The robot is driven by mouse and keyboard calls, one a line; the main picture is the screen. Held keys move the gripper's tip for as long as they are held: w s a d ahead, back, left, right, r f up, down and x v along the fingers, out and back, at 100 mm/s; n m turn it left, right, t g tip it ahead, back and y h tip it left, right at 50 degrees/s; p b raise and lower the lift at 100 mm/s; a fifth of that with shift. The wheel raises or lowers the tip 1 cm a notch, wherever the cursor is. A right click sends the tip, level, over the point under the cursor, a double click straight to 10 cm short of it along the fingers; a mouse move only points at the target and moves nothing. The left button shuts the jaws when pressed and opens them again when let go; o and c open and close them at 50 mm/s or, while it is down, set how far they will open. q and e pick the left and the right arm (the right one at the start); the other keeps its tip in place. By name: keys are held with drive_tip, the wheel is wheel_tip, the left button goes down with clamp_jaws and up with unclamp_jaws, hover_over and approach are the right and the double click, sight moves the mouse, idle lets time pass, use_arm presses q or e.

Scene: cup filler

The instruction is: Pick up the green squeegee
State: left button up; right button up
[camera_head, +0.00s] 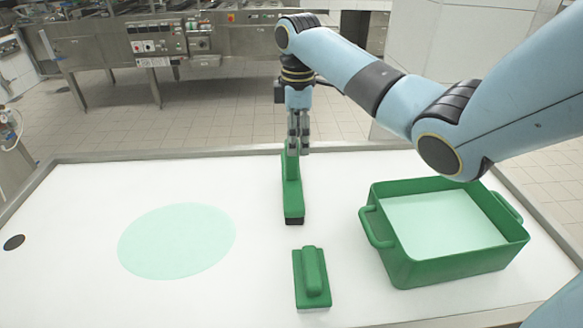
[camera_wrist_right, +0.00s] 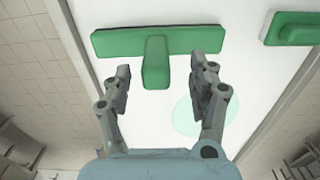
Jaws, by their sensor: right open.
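The green squeegee (camera_head: 292,195) lies on the white table, its long bar running away from me. In the right wrist view its wide bar (camera_wrist_right: 110,42) and short handle (camera_wrist_right: 155,65) form a T. My right gripper (camera_head: 298,145) is over the far part of the squeegee, pointing down. In the wrist view the right gripper's fingers (camera_wrist_right: 166,72) are apart, one on each side of the handle, with gaps showing. The far end of the squeegee is partly hidden behind the fingers in the head view. My left gripper is not in view.
A green scrubber (camera_head: 312,278) with a raised grip lies nearer, also in the wrist view (camera_wrist_right: 292,28). A green two-handled tub (camera_head: 452,268) stands right. A pale green disc (camera_head: 177,241) marks the table's left. The table has a raised metal rim (camera_head: 170,154).

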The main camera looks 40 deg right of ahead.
sight(292, 158)
drive_tip(key=f, duration=0.4)
drive_tip(key=w+f, duration=0.1)
drive_tip(key=f, duration=0.1)
drive_tip(key=shift+a+f, duration=0.1)
drive_tip(key=shift+a, duration=0.2)
drive_tip(key=shift+f, duration=0.2)
clamp_jaws()
